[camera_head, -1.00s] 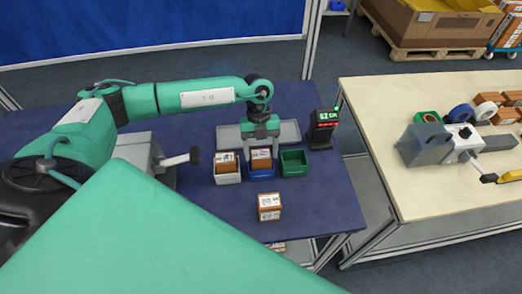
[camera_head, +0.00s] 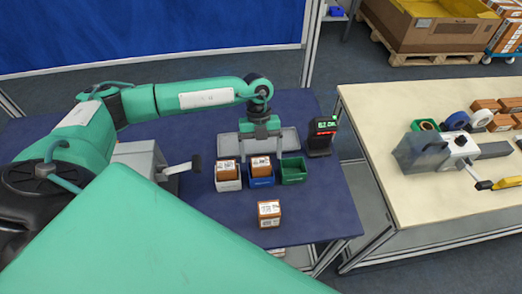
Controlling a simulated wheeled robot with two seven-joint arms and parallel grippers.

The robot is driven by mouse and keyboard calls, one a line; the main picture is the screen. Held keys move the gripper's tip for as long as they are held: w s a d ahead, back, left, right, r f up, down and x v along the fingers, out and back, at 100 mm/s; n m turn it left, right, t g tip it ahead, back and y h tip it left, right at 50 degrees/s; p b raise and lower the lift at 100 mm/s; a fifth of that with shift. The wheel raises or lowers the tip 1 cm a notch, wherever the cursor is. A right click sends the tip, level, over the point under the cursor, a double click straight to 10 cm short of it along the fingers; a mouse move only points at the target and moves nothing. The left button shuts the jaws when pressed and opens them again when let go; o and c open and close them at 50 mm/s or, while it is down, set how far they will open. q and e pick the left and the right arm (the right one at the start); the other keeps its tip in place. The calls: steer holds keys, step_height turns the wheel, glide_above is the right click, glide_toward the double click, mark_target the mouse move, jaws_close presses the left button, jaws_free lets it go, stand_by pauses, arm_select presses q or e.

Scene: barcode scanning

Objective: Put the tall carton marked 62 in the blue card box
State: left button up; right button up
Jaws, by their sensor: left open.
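A brown carton with a white label (camera_head: 261,165) stands in the blue card box (camera_head: 261,182), its top showing above the rim. Its marking is too small to read. My left gripper (camera_head: 260,142) is open and empty, just above and behind this carton, fingers pointing down. Another brown carton (camera_head: 227,170) stands in the white box (camera_head: 228,185) to the left. A third brown carton (camera_head: 269,212) stands on the blue table in front of the boxes. I cannot read which carton is marked 62. My right gripper is not in view.
A green box (camera_head: 293,171) stands empty right of the blue one. A grey tray (camera_head: 226,145) lies behind. A black scanner display (camera_head: 322,127) reads what looks like "62 OK". A cream table (camera_head: 400,110) with a tape dispenser and cartons stands at right.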

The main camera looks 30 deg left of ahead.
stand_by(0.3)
arm_select(q)
steer(key=shift+w+a+r+b, duration=0.1)
steer(key=shift+w+r+b, duration=0.05)
steer(key=shift+r+b, duration=0.15)
steer(key=b+v, duration=0.4)
steer(key=v, duration=0.9)
steer(key=shift+b, duration=0.35)
